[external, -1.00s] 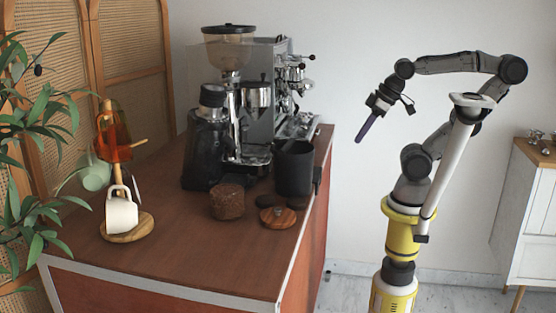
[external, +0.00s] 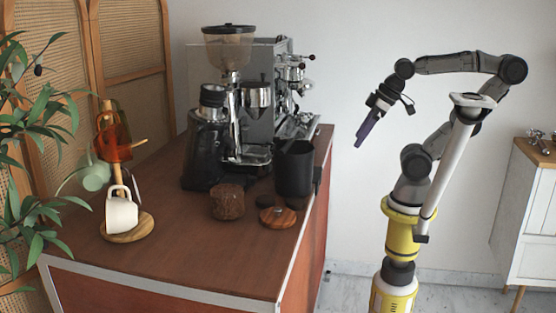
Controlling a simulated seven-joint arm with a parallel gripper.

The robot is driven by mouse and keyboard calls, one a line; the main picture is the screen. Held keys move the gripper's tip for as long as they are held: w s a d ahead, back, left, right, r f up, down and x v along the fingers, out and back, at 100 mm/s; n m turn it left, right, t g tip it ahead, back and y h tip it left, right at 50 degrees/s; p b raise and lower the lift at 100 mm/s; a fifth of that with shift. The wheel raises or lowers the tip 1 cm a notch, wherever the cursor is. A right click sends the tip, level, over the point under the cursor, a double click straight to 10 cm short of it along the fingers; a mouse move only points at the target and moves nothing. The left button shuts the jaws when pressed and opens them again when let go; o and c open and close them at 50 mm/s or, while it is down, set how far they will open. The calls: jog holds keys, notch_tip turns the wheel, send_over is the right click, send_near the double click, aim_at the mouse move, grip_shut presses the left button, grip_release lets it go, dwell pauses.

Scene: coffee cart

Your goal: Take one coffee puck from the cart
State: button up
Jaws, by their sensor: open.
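A dark brown, rough-textured round block (external: 227,202), which looks like the coffee puck, sits on the wooden cart top (external: 170,262) near its middle. I cannot tell whether it is one puck or several. My gripper (external: 361,140), with purple fingers, hangs in the air to the right of the cart, pointing down and left. It is open and empty, well apart from the puck and higher than the cart top.
A wooden disc with a knob (external: 278,217) and a black canister (external: 294,170) stand right of the puck. A grinder (external: 206,140) and espresso machine (external: 285,90) stand behind it. A white mug (external: 122,214) and mug stand are at left. The cart's front is clear.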

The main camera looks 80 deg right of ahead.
jog(key=w+r+n, duration=0.4)
jog(key=n, duration=0.3)
jog(key=n+g, duration=0.6)
jog(key=n, duration=0.4)
send_over(297, 200)
jog(key=f, duration=0.9)
jog(key=a+f, duration=0.1)
jog(key=f, duration=0.4)
jog(key=shift+w+f, duration=0.1)
jog(key=shift+f, duration=0.25)
jog(key=shift+d+f, duration=0.2)
jog(key=shift+f, duration=1.15)
jog(key=shift+d+f, duration=0.2)
jog(key=shift+f, duration=1.1)
